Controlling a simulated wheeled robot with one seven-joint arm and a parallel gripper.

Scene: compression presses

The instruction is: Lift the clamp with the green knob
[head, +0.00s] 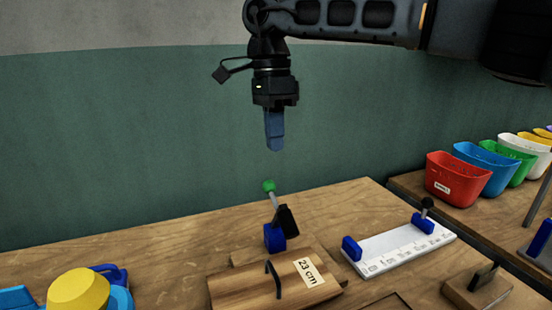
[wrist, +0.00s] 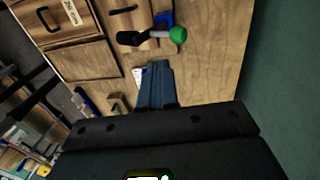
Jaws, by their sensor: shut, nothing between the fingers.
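The clamp with the green knob (head: 275,228) stands on the table in the head view. It has a blue base, a grey lever tilted slightly left, a black block and a green ball on top. Its green knob also shows in the wrist view (wrist: 178,35), at the upper middle. My gripper (head: 275,146) is shut and empty, pointing down, above the green knob with a clear gap between them. Its blue fingers also show in the wrist view (wrist: 155,72), below the clamp in the picture and apart from it.
A white ruled board (head: 395,250) with blue blocks and a black knob lies right. A yellow and blue object (head: 78,290) is left. Coloured bins (head: 458,177) stand far right.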

